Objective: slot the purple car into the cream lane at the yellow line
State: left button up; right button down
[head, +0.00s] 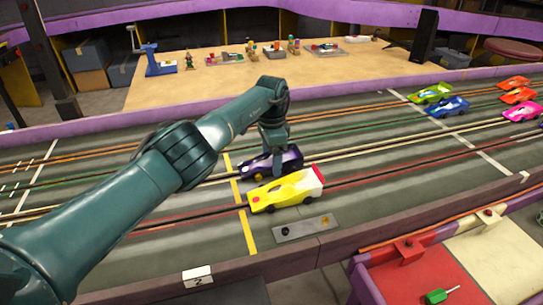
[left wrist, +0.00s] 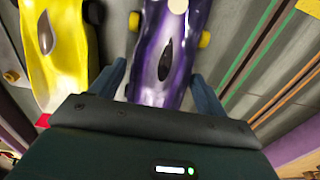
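The purple car (head: 291,160), dark with yellow wheels, is just right of the yellow line (head: 247,230), its left end close to the line. It lies lengthwise along the cream lane (head: 345,151). Whether its underside sits in the slot is hidden. My left gripper (head: 277,168) reaches down over the car. In the left wrist view the purple car (left wrist: 163,50) lies between the two fingers (left wrist: 160,78), which stand at its sides. A narrow gap shows by the left finger, so the gripper looks open. My right gripper is not in view.
A yellow and white car (head: 287,190) stands close beside the purple car on the near side. Several other cars (head: 448,106) stand at the far right. A small grey control plate (head: 305,229) is near the front wall. The track to the right of the purple car is clear.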

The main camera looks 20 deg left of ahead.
aim_at(271, 156)
pick_arm(q)
jog(key=shift+o, duration=1.1)
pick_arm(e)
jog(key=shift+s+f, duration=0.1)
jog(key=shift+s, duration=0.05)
pick_arm(q)
jog(key=shift+r, duration=0.4)
notch_tip(271, 156, up, 2)
jog(key=shift+p, duration=0.55)
notch_tip(271, 156, up, 10)
jog(key=shift+r, duration=0.2)
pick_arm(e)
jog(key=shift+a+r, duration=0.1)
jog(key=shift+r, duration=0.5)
pick_arm(q)
jog(key=shift+p, duration=0.35)
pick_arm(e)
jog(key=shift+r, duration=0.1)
